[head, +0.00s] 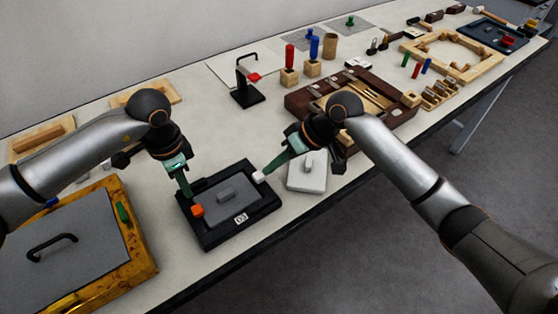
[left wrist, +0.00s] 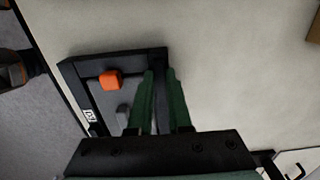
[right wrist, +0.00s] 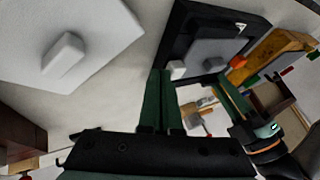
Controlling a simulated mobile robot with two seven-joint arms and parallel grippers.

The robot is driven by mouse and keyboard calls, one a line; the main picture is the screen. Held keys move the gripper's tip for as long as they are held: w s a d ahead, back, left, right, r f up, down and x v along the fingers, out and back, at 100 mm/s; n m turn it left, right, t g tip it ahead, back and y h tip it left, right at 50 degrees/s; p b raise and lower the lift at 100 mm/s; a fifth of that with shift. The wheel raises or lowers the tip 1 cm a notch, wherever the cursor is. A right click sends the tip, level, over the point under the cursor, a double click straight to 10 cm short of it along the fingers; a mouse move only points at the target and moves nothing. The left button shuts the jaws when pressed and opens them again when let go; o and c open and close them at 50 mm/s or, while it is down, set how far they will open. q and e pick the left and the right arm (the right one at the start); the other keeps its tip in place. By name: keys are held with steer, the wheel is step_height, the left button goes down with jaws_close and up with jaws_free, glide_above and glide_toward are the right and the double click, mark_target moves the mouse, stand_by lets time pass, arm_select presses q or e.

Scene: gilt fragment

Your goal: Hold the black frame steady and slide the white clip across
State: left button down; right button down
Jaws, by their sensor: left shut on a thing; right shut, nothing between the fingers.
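The black frame (head: 238,239) lies flat near the table's front edge, with a grey handled panel (head: 226,199) inside it. An orange clip (head: 197,211) sits on its left side and the white clip (head: 258,177) on its right side. My left gripper (head: 187,192) is shut on the frame's far-left rim; its fingers straddle the rim in the left wrist view (left wrist: 161,75). My right gripper (head: 264,173) is shut and empty, its tips right beside the white clip. The right wrist view shows the clip (right wrist: 176,69) just past the fingertips; I cannot tell whether they touch.
A white handled block (head: 307,177) stands close right of the frame, under my right arm. A gold-edged grey panel (head: 137,247) is at the left. A dark wooden tray (head: 297,103), a black stand (head: 247,92) and red and blue-handled tools lie behind. The table's front edge is near.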

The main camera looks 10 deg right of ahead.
steer(key=shift+s+a, duration=0.3)
steer(key=shift+a, duration=0.45)
steer(key=d, duration=0.1)
steer(key=w+d, duration=0.1)
steer(key=d, duration=0.2)
steer(key=shift+w+d+r, duration=0.2)
steer(key=shift+w+r, duration=0.15)
steer(key=shift+w, duration=0.05)
steer(key=v, duration=0.9)
steer(key=shift+s, duration=0.2)
steer(key=shift+r, duration=0.1)
arm_select(q)
steer(key=c, duration=0.8)
jaws_free()
